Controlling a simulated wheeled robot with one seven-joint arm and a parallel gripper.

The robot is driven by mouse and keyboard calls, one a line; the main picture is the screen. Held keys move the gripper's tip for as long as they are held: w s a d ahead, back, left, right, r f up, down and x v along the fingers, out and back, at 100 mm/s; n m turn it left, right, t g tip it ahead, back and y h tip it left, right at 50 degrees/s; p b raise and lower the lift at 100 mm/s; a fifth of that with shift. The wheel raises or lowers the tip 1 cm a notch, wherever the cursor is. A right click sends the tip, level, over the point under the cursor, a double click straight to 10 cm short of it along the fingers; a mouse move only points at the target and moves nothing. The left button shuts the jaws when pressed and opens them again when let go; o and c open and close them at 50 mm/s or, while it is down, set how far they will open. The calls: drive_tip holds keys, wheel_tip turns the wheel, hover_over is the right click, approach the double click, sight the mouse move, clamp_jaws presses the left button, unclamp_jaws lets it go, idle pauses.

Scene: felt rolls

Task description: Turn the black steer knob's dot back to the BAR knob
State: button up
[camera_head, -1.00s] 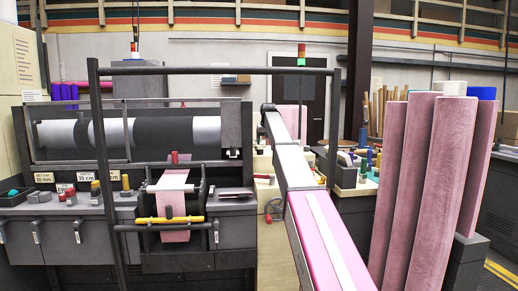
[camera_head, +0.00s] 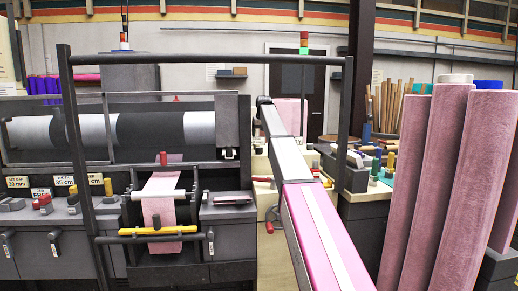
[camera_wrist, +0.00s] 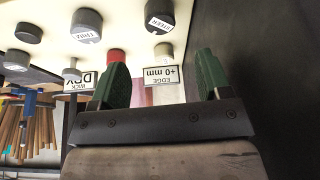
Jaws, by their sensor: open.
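In the wrist view, which is upside down, a dark round knob (camera_wrist: 160,14) with a white tag that seems to read STEER sits at the top on a pale panel. A second dark knob (camera_wrist: 87,25) with a tag I cannot read clearly is to its left. I cannot make out a dot on the steer knob or tell which knob is BAR. My gripper (camera_wrist: 162,62) is open, its two green fingers apart and empty, below the steer knob in the picture and not touching it. The head view does not show these knobs clearly.
An EDGE +0 mm sign (camera_wrist: 161,76) shows between the fingers, and a red knob (camera_wrist: 117,56) is near the left finger. A dark surface (camera_wrist: 250,60) fills the right side. In the head view, tall pink felt rolls (camera_head: 433,190) stand right; a roller machine (camera_head: 150,138) stands left.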

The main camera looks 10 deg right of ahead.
sight(259, 148)
drive_tip(key=x, duration=0.9)
drive_tip(key=shift+f, duration=0.35)
drive_tip(key=shift+c, duration=0.4)
drive_tip(key=c, duration=0.9)
